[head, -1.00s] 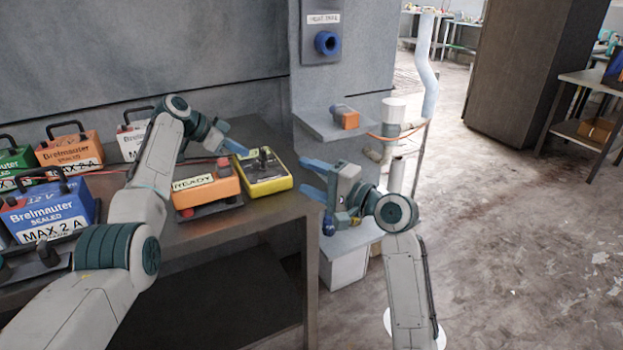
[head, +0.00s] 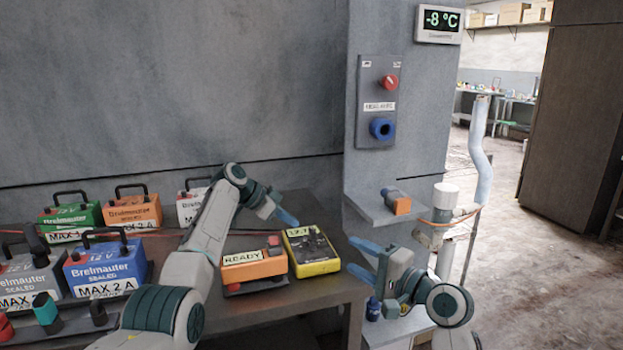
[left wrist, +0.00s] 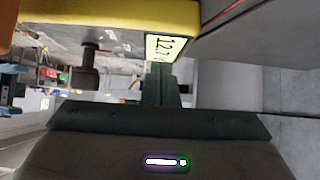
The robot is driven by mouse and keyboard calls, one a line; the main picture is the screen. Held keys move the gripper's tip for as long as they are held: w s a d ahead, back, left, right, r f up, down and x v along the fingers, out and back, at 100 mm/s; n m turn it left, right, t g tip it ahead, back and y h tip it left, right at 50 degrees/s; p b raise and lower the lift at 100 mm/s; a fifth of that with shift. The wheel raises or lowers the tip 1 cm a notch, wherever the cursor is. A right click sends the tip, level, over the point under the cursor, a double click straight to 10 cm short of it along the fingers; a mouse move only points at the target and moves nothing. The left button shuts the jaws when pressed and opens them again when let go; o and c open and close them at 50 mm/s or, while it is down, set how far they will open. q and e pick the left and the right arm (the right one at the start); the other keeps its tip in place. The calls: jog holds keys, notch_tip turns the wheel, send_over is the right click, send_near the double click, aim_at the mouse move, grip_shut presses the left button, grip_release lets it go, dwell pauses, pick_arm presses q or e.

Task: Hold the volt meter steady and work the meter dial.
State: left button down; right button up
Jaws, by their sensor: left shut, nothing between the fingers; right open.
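The yellow volt meter (head: 328,267) lies on the dark table's right end. Its lit display reads about 12.7, and this also shows on the meter in the left wrist view (left wrist: 90,18). In that view a dark knob (left wrist: 90,65), seemingly the meter dial, stands out from its face. My left gripper (head: 290,218) is shut and empty just above the meter's far edge; whether it touches is unclear. It also shows in the left wrist view (left wrist: 160,85). My right gripper (head: 362,259) is open and empty, to the right of the meter and apart from it.
Several batteries, including a blue one (head: 108,268), crowd the table's left. A wall panel (head: 377,100) with red and blue knobs and a small shelf (head: 378,212) are at the right.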

pick_arm(q)
jog(key=shift+r+p, duration=1.1)
jog(key=shift+r, duration=0.75)
